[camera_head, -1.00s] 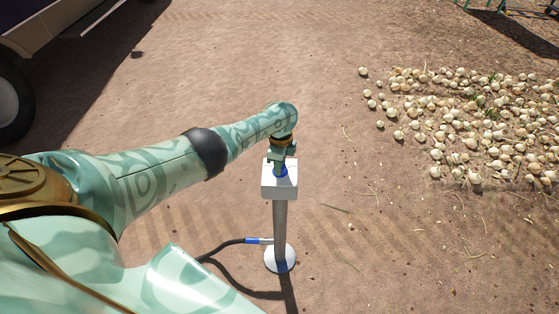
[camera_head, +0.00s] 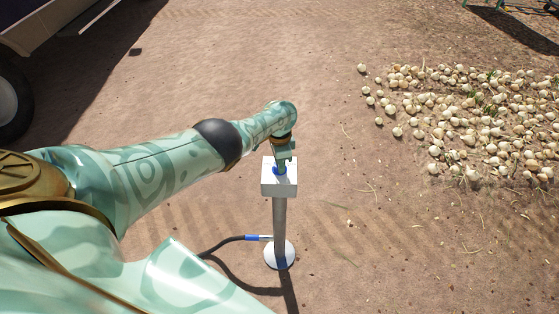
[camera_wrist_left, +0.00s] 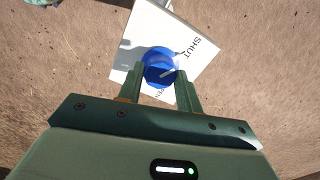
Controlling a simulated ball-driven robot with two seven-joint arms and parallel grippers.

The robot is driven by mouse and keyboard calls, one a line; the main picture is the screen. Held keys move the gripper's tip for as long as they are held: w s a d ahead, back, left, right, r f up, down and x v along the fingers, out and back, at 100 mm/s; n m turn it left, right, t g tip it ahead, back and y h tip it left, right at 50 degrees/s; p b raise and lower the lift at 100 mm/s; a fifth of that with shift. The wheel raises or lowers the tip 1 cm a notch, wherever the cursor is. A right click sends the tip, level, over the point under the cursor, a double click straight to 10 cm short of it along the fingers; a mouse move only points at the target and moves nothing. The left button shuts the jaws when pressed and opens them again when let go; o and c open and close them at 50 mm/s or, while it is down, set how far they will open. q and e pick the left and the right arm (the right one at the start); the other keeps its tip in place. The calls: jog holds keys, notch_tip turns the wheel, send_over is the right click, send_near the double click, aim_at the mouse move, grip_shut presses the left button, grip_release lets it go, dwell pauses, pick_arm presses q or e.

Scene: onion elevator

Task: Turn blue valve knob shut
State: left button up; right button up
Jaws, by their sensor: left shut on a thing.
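The blue valve knob (camera_wrist_left: 158,66) sits on top of a white box (camera_wrist_left: 195,32) with the word SHUT printed on its upper right side in the left wrist view. Part of another word shows near the lower edge, mostly hidden by my gripper. The knob bears a pale pointer line aimed toward the right. My left gripper (camera_wrist_left: 161,76) is shut on the knob, with a finger on each side. In the head view the knob (camera_head: 279,171) shows as a bit of blue under my left gripper (camera_head: 281,165). My right gripper does not show.
The white box (camera_head: 279,188) stands on a grey post (camera_head: 280,222) with a round white base (camera_head: 271,260). A dark hose (camera_head: 222,244) with a blue fitting joins the post low on the left. Onions (camera_head: 470,125) lie on the soil at right. A vehicle wheel (camera_head: 12,98) is far left.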

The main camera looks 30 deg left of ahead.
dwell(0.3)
pick_arm(q)
jog(key=o, duration=1)
notch_tip(320, 180, up, 16)
jog(key=p, duration=1.2)
jog(key=shift+r+p, duration=0.2)
jog(key=shift+p, duration=0.2)
jog(key=shift+f, duration=0.1)
